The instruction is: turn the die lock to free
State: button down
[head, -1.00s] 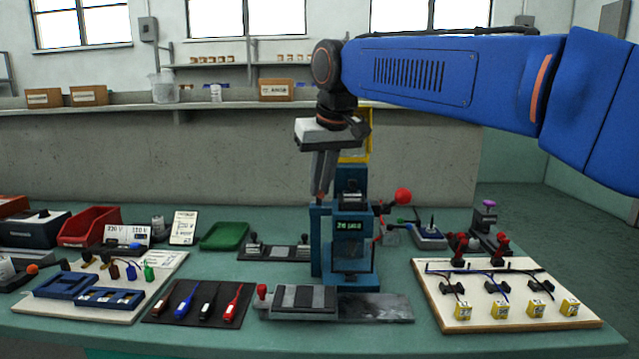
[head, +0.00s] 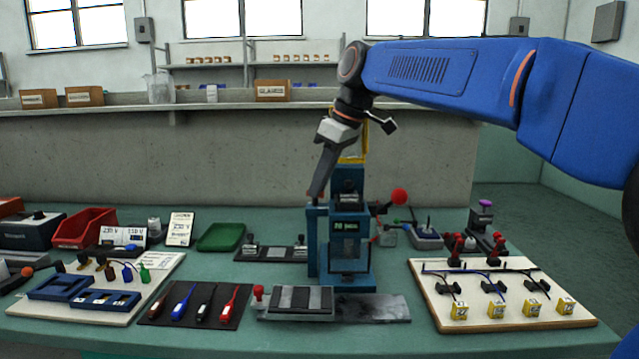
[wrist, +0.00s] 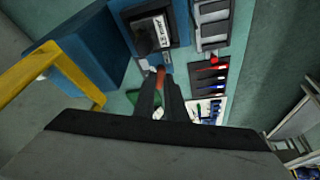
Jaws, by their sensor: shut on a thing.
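The blue press (head: 312,240) stands mid-bench, with a small green-lit display (head: 350,226) on its front. My gripper (head: 315,192) reaches down to the press's upper left side, its fingers slanting down to the left. In the wrist view, my gripper (wrist: 161,86) has its dark fingers closed on an orange-red lever (wrist: 160,74), which I take to be the die lock. Only the lever's end shows beyond the fingertips. In the head view the fingers hide it, and its exact angle cannot be told.
A red ball-ended lever (head: 400,196) sticks out on the press's right. A grey slide with a red knob (head: 258,292) lies in front. A board with yellow tags (head: 430,298) is at right.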

dwell(0.3)
jog(key=c, duration=1.8)
grip_release()
